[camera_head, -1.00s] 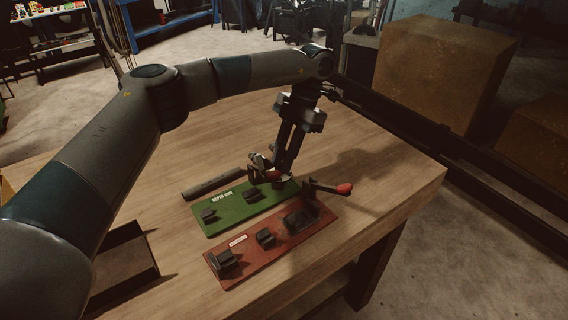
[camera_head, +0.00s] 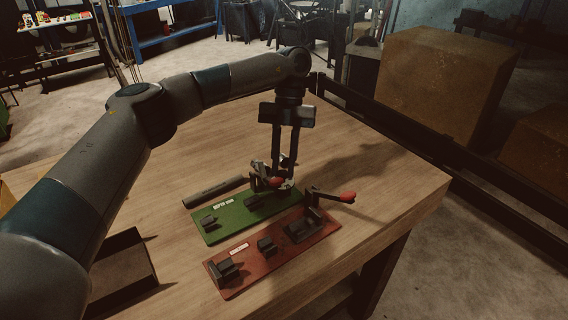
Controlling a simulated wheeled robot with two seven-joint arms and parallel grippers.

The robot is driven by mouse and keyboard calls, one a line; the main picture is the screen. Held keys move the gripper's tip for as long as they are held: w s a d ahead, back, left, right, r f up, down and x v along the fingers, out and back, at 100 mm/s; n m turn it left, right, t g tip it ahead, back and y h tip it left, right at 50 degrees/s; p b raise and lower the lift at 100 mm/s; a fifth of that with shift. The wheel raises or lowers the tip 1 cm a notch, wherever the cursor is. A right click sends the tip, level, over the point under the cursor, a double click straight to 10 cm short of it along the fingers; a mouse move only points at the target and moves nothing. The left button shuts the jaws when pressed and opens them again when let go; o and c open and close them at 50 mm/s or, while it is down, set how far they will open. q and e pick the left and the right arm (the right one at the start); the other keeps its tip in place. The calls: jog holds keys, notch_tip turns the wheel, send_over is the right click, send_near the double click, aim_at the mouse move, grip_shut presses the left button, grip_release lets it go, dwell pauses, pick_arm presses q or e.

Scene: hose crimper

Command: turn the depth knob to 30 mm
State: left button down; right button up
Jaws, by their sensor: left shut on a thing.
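A green board (camera_head: 232,222) with a white label reading roughly "DEPTH mm" (camera_head: 223,204) lies on the wooden table. My left gripper (camera_head: 280,178) points down at its far right end. Its two long fingers are shut on a small part there, which I take for the depth knob; the fingers and nearby metal parts mostly hide it. The knob's setting is too small to read. A red-tipped lever (camera_head: 274,182) sits right by the fingertips. My right gripper is out of view.
A red board (camera_head: 262,262) with dark blocks lies in front, its red-handled clamp (camera_head: 346,197) sticking out to the right. A dark bar (camera_head: 212,191) lies behind the green board. A dark tray (camera_head: 122,268) is at left. The table's right side is clear.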

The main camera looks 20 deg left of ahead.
pick_arm(q)
jog(key=shift+r, duration=0.1)
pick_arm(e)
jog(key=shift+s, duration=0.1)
pick_arm(q)
jog(key=c, duration=1.5)
grip_release()
jog(key=shift+c, duration=0.2)
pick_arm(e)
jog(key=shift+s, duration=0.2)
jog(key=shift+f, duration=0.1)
pick_arm(q)
jog(key=shift+w, duration=0.1)
